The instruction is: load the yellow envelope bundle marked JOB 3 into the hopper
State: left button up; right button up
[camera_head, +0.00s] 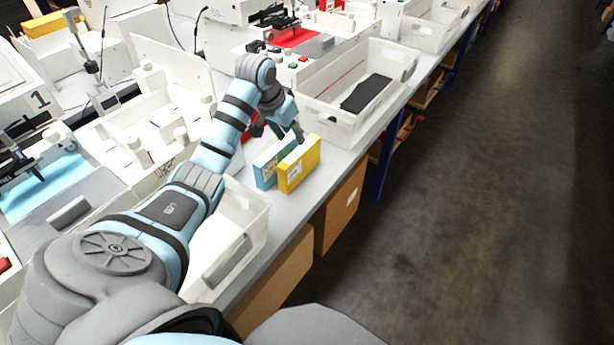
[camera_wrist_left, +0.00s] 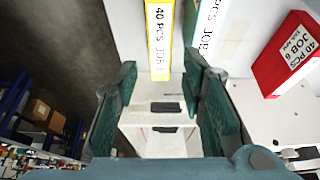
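The yellow envelope bundle (camera_head: 300,166) stands upright on the grey bench, beside a blue bundle (camera_head: 268,170). In the left wrist view the yellow bundle (camera_wrist_left: 159,42) shows a white label reading "40 PCS JOB"; its number is hard to read. My left gripper (camera_head: 287,130) is just above and behind the two bundles. In the left wrist view its fingers (camera_wrist_left: 160,72) are spread apart, with the yellow bundle lined up between them and nothing clasped. A white machine with several posts (camera_head: 150,125), possibly the hopper, stands left of my arm. My right gripper is not in view.
A red bundle marked JOB 6 (camera_wrist_left: 290,52) lies close by. A white bin with a dark item (camera_head: 345,121) stands behind the bundles, and another white bin (camera_head: 258,225) in front. Cardboard boxes (camera_head: 341,208) are under the bench. The floor aisle is clear.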

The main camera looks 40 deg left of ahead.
aim_at(303, 158)
pick_arm(q)
jog(key=b+x, duration=0.1)
jog(key=x, duration=0.3)
jog(key=b+x, duration=0.1)
jog(key=x, duration=0.4)
jog(key=b+x, duration=0.1)
jog(key=x, duration=0.3)
jog(key=shift+s+f, duration=0.25)
jog(key=shift+f, duration=0.2)
grip_shut()
